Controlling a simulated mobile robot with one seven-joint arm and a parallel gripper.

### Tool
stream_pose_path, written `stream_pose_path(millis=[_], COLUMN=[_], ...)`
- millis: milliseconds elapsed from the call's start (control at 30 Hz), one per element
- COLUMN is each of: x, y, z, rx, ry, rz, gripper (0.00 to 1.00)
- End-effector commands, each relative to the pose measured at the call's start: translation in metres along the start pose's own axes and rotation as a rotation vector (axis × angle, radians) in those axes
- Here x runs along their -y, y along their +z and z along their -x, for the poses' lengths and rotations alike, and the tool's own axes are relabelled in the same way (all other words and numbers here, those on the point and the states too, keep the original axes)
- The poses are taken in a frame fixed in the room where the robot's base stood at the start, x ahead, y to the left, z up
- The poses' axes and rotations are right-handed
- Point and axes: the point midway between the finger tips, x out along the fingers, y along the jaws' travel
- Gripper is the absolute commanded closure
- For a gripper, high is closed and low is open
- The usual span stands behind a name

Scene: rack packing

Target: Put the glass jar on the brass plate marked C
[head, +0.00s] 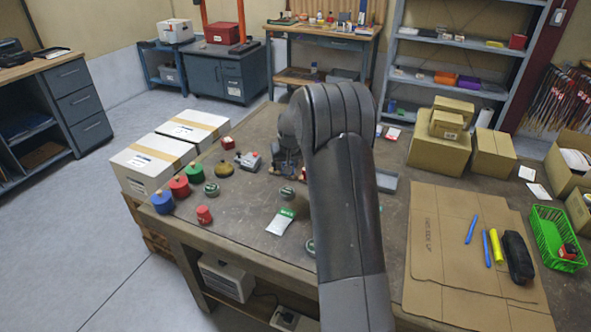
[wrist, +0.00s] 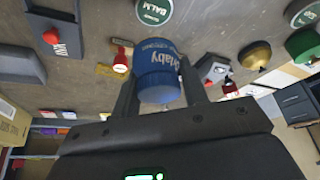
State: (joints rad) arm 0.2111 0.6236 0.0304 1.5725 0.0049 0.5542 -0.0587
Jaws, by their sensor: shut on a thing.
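My gripper (wrist: 160,82) is shut on a blue, white-lettered jar (wrist: 157,62), between its two dark fingers in the wrist view. I cannot tell whether the jar is glass. In the head view my arm mostly hides the gripper and the jar. I cannot read a letter C on either.
The wrist view shows green-lidded tins (wrist: 154,10), a brass dome-shaped item (wrist: 254,56) and a red-topped box (wrist: 52,35) nearby. In the head view the worktable (head: 245,210) holds red, green and blue containers at left, flat cardboard (head: 440,250) and a green basket (head: 552,232) at right.

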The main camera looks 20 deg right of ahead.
Motion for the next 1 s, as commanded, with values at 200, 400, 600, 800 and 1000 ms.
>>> stream_pose_path(millis=[200, 400, 600, 800, 1000], x=[-0.105, -0.196, -0.248, -0.246, -0.213], y=[-0.032, -0.043, -0.043, -0.049, -0.067], z=[-0.009, -0.011, -0.008, -0.023, -0.061], rx=[-0.001, -0.001, -0.002, 0.001, 0.001], ry=[0.042, 0.075, 0.094, 0.096, 0.096], rz=[-0.098, -0.181, -0.228, -0.235, -0.234], gripper=[0.85, 0.85, 0.85, 0.85, 0.85])
